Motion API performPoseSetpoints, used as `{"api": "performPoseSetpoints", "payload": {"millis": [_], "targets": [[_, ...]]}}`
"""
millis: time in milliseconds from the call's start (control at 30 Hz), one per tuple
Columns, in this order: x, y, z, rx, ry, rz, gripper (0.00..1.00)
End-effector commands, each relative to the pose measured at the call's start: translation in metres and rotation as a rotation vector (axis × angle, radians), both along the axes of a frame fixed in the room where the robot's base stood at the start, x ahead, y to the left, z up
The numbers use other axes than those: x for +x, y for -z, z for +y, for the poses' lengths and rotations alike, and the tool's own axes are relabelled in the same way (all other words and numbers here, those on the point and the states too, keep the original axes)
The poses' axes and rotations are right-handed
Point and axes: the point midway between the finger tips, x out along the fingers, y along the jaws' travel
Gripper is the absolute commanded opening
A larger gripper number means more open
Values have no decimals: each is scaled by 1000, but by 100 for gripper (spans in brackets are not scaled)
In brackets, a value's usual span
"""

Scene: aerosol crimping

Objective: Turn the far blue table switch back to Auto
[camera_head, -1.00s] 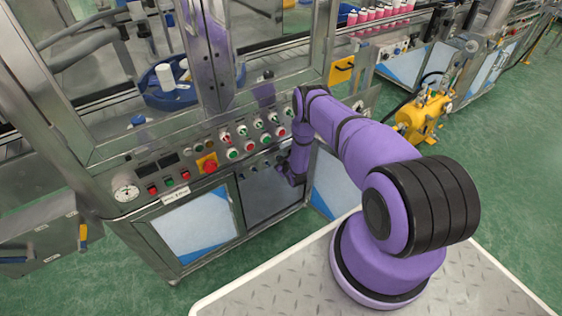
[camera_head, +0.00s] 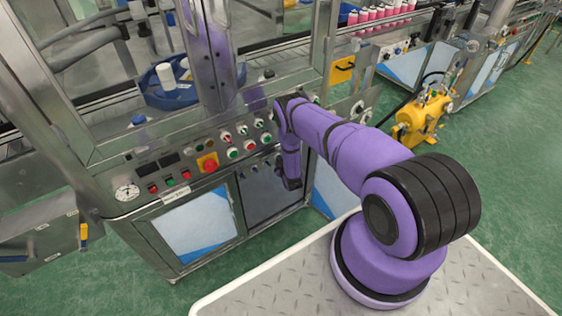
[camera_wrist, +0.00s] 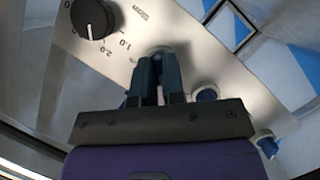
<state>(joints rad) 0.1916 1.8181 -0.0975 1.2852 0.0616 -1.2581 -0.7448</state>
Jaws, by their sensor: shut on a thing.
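My gripper (camera_wrist: 158,66) is in the wrist view with its two dark blue-grey fingers close together. Its tips are at a blue switch (camera_wrist: 162,49) on the grey panel, shut on it; the fingers cover most of the switch, so its pointer and setting cannot be read. Two more blue switches, a middle one (camera_wrist: 206,94) and a lower right one (camera_wrist: 267,144), sit in line with it, apart from the fingers.
A black dial (camera_wrist: 93,18) with printed numbers is left of the fingers. In the head view, the machine's sloping panel carries a red emergency button (camera_head: 209,165), a gauge (camera_head: 126,192) and several coloured buttons. A yellow pump unit (camera_head: 425,118) stands on the right.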

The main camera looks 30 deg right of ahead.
Motion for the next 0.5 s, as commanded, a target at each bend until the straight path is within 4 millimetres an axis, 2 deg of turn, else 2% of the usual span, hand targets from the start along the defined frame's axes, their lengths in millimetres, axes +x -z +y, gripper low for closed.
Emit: {"api": "performPoseSetpoints", "payload": {"millis": [167, 200, 300, 500], "targets": [[-2, 2, -1, 0, 1, 4, 0], [-2, 2, -1, 0, 1, 4, 17], [-2, 1, -1, 0, 1, 4, 35], [-1, 1, 0, 0, 1, 2, 35]]}}
